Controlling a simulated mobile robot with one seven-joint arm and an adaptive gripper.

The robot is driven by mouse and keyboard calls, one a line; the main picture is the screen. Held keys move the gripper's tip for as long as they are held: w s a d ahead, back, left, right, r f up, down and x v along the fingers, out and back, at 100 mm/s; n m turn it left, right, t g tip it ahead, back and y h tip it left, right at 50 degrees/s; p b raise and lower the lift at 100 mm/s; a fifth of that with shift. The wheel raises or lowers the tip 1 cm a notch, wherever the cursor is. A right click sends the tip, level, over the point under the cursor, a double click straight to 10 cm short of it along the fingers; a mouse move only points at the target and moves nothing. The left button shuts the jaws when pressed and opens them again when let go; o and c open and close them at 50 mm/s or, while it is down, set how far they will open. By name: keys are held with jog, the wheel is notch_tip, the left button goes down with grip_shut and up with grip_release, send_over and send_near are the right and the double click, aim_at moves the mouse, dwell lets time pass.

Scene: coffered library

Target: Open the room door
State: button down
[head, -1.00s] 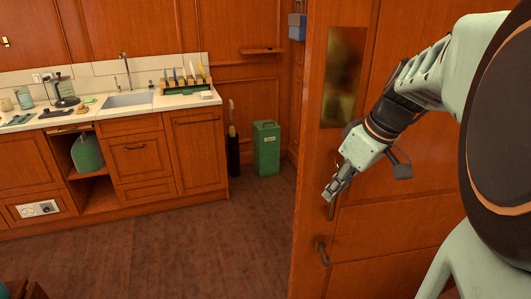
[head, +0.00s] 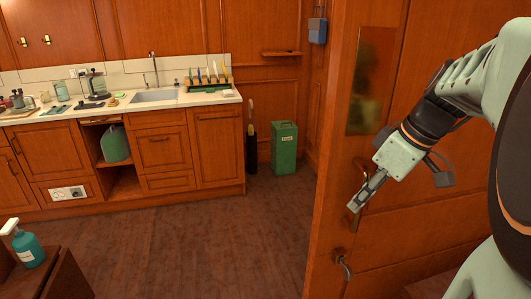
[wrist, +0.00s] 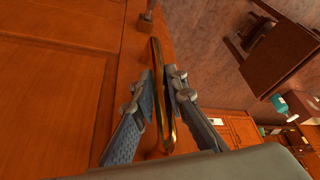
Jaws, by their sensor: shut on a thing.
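The room door (head: 400,225) is a wooden panelled leaf with a dark glass pane. It stands ajar on the right in the head view, with its free edge towards the kitchen side. My gripper (head: 356,203) is shut on the brass pull handle (wrist: 157,75) of the door. In the wrist view the bar passes between my two fingers (wrist: 164,98). A metal lever or latch (head: 343,265) sits lower on the door near its edge. Part of the handle is hidden behind my fingers in the head view.
Left of the door edge is open wooden floor (head: 220,240). A green bin (head: 284,147) stands by the back wall beside a counter with a sink (head: 153,97). A wooden piece of furniture (head: 60,280) with a teal pump bottle (head: 28,249) is at lower left.

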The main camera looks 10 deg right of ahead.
aim_at(364, 168)
jog(key=shift+s, duration=0.1)
jog(key=shift+r, duration=0.1)
dwell(0.3)
jog(key=c, duration=1.9)
grip_release()
jog(key=shift+c, duration=0.2)
notch_tip(364, 168, up, 10)
jog(key=shift+f, duration=0.1)
